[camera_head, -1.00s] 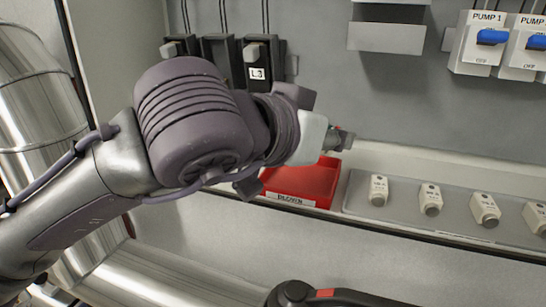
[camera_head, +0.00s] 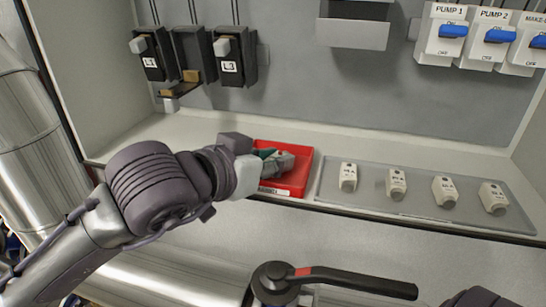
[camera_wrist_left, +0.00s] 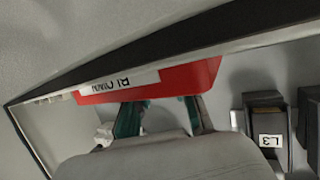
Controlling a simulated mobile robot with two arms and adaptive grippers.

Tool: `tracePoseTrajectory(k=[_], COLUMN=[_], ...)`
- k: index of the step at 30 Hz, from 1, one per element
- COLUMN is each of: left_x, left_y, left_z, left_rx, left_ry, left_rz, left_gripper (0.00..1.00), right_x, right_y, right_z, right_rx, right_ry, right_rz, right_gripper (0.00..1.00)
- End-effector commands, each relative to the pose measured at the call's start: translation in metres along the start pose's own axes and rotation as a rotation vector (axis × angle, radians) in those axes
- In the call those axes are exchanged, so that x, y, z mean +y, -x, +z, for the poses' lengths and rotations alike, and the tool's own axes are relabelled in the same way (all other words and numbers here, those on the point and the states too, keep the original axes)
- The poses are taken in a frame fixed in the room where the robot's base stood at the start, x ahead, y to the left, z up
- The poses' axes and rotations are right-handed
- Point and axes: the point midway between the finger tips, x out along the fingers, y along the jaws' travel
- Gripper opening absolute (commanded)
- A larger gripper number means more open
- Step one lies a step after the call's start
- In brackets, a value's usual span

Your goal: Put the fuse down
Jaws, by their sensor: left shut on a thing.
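My left gripper (camera_head: 270,160) reaches into the red bin (camera_head: 303,181) on the shelf. It is shut on a pale grey fuse (camera_head: 285,162), which shows beyond the fingers at the bin's inside. The gripper partly covers the fuse, and I cannot tell whether it touches the bin floor. In the left wrist view my left fingers (camera_wrist_left: 165,117) are in front of the red bin (camera_wrist_left: 200,78) and its white label; the fuse is hidden there. My right gripper is not in view.
A grey tray (camera_head: 420,212) with several white fuses lies right of the bin. Black fuse holders (camera_head: 233,58) hang on the back wall, the middle one with its flap down. Blue pump switches (camera_head: 453,31) are at upper right. Bare shelf (camera_head: 150,135) lies left of the bin.

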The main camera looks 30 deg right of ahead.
Motion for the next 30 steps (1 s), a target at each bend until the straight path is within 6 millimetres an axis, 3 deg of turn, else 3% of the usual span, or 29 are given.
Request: tracePoseTrajectory(k=[5, 6, 10, 18, 22, 30], left_x=[0.0, 0.0, 0.0, 0.0, 0.0, -0.001], left_y=[-0.002, -0.001, -0.001, -0.001, 0.002, 0.054], left_z=[0.004, 0.003, 0.003, 0.002, -0.004, 0.003], left_rx=[0.0, 0.0, -0.001, -0.001, -0.001, 0.003], left_ry=[0.0, 0.001, 0.001, 0.001, 0.002, -0.005], left_rz=[0.0, 0.0, 0.0, 0.0, 0.0, -0.004], left_gripper=[0.0, 0.31, 0.49, 0.49, 0.49, 0.49], right_x=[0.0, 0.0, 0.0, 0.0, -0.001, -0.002], right_y=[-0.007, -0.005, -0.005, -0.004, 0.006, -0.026], right_z=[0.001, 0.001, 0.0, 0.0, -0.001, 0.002], right_rx=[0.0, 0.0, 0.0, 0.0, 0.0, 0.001], right_ry=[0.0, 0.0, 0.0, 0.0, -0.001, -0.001], right_rz=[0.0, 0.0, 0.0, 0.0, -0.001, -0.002], right_gripper=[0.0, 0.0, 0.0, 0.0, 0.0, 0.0])
